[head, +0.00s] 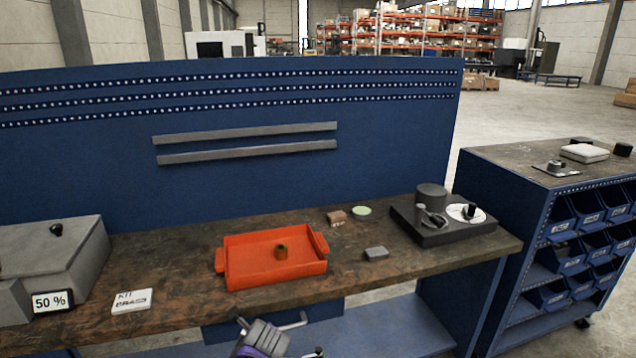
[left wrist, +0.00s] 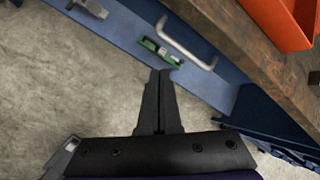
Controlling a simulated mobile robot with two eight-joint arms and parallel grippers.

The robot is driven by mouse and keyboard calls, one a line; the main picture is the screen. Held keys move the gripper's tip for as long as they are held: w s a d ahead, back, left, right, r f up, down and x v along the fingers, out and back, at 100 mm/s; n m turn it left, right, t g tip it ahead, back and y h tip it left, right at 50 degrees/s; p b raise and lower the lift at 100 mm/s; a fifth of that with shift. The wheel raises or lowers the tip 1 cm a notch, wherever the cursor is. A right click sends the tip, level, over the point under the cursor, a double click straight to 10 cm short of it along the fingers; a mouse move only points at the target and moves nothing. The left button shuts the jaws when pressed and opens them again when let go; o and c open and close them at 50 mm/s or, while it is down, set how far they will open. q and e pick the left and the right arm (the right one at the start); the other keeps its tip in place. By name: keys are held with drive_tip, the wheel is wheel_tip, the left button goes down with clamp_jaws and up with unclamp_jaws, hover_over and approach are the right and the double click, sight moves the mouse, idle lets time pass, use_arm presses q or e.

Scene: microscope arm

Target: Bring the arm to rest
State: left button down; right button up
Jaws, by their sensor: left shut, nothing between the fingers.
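My left gripper (left wrist: 159,76) is shut and empty in the left wrist view, its two dark fingers pressed together. Part of my left arm with its purple and grey gripper (head: 262,339) shows at the bottom of the head view, in front of the workbench (head: 180,262). In the left wrist view the fingers overlap the blue bench frame and a green item (left wrist: 160,52), near a grey bar handle (left wrist: 186,42); I cannot tell the distance. My right gripper is in neither view.
A bin rack (head: 520,168) stands right.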

use_arm(q)
drive_tip(key=s+a+f+n+g+h, duration=0.1)
drive_tip(key=s+a+f+n, duration=0.1)
drive_tip(key=s+n, duration=1)
drive_tip(key=s+a+f+n+g+h, duration=0.1)
drive_tip(key=s+a+n, duration=0.1)
drive_tip(key=s+n, duration=1)
drive_tip(key=s, duration=0.5)
drive_tip(key=shift+s+f+n, duration=0.3)
drive_tip(key=shift+s+f, duration=0.05)
